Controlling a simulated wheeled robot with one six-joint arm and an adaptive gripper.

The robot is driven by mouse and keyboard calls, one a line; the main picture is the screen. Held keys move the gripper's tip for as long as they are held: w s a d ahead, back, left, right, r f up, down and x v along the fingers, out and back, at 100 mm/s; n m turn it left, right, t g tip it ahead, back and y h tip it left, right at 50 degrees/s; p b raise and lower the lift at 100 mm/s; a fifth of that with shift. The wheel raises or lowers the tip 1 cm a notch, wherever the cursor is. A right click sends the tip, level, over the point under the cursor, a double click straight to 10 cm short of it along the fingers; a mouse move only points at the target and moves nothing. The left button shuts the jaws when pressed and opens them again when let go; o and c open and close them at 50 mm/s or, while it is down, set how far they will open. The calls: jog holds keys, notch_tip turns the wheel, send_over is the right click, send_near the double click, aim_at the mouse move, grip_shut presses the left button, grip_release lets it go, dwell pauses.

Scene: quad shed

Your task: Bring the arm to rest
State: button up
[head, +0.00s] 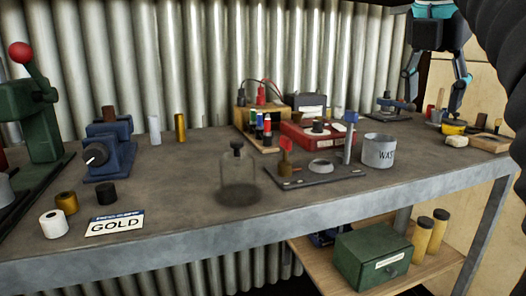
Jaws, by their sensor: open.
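My gripper (432,104) is at the upper right of the head view, pointing down with its two dark fingers spread wide.
A grey bin marked "WAS" (379,152), a glass bottle (238,180) and a red box (305,134) stand mid-bench. A blue device (108,155), a green press (30,120) and a "GOLD" card (115,224) are left. A green box (371,258) sits on the lower shelf.

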jog(key=s+a+f+m+y, duration=0.1)
jog(key=s+a+f+m, duration=0.2)
jog(key=f+m, duration=0.5)
jog(key=s+a+f+m+t+y, duration=0.1)
jog(key=s+a+f+m, duration=0.2)
jog(key=f+m, duration=0.5)
jog(key=s+a+f+m+t+y, duration=0.1)
jog(key=s+a+f+m, duration=0.3)
jog(key=f, duration=1.7)
jog(key=s+m, duration=0.1)
jog(key=m, duration=0.4)
jog(key=shift+s+f, duration=0.25)
jog(key=shift+f, duration=0.05)
